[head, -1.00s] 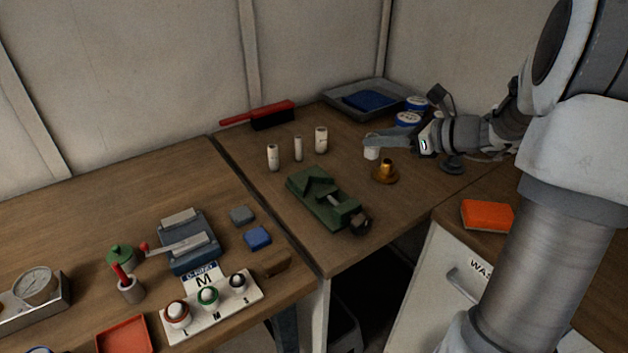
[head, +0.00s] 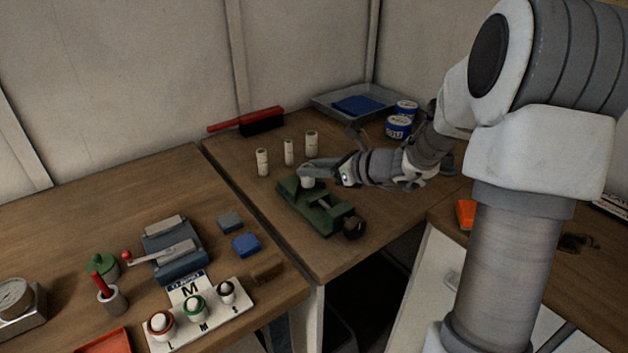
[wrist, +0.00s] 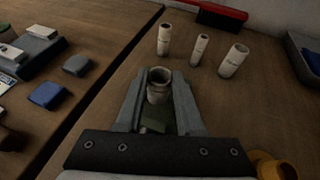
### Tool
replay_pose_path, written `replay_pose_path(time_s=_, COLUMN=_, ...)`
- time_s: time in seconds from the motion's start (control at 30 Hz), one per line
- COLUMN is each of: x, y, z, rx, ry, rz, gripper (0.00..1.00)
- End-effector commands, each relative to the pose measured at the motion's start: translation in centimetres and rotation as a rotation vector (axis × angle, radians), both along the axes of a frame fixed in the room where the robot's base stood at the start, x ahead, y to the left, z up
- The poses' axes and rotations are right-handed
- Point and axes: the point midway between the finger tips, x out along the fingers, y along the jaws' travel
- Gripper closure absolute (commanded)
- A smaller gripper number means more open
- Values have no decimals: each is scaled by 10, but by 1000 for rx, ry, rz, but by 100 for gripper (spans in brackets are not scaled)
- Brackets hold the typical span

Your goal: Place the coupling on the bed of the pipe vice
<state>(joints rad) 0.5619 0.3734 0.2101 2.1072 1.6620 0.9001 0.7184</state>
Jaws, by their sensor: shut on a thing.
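The coupling is a short whitish hollow cylinder (head: 307,183), upright between the fingertips of my gripper (head: 308,173). In the wrist view the coupling (wrist: 158,76) shows its open top, and the fingers of my gripper (wrist: 158,92) press on its two sides. The green pipe vice (head: 322,216) lies on the right-hand bench, with its dark handle end toward the front. The coupling is over the far end of the vice. I cannot tell whether it touches the bed. In the wrist view only a bit of the vice (wrist: 156,125) shows between the fingers.
Several whitish pipe pieces, one of them here (head: 289,152), stand behind the vice. A red brush (head: 247,121), a grey tray (head: 325,104) and blue-and-white tins (head: 398,127) are further back. A brass-coloured part (wrist: 272,166) is at the wrist view's lower right.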

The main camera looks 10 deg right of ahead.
Motion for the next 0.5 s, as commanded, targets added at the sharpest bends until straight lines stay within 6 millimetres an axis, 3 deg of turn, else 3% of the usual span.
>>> replay_pose_path(time_s=0.03, x=0, y=0, z=-13, rx=2, ry=4, rz=-1, gripper=100)
replay_pose_path(time_s=0.13, x=0, y=0, z=-26, rx=2, ry=3, rz=-1, gripper=100)
replay_pose_path(time_s=0.5, x=0, y=0, z=-30, rx=0, ry=0, rz=0, gripper=100)
